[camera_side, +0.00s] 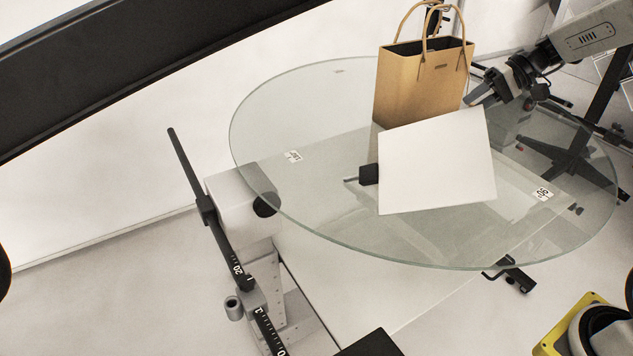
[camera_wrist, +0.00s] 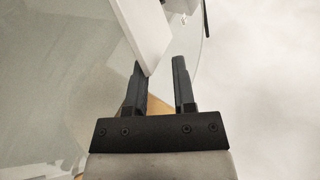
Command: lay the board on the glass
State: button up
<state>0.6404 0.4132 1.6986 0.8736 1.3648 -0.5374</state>
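A flat white board (camera_side: 437,160) stands tilted on edge in front of a brown paper bag (camera_side: 415,85) on the round glass (camera_side: 330,225). My gripper (camera_side: 480,97) comes in from the upper right, at the board's upper right corner. In the wrist view my gripper (camera_wrist: 160,68) has its two dark fingers apart. A corner of the board (camera_wrist: 146,30) reaches down near the left finger's tip, with clear space towards the right finger. I cannot tell whether finger and board touch.
A small black block (camera_side: 369,174) shows at the board's left edge. A dark rod with a scale (camera_side: 222,235) stands beside the glass at left. A yellow-edged base (camera_side: 560,325) is at lower right. The left and front parts of the glass are clear.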

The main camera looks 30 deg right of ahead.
jog(key=shift+v, duration=2.45)
jog(key=shift+r, duration=0.1)
notch_tip(320, 180, up, 8)
jog(key=d, duration=0.2)
jog(key=shift+s, duration=0.45)
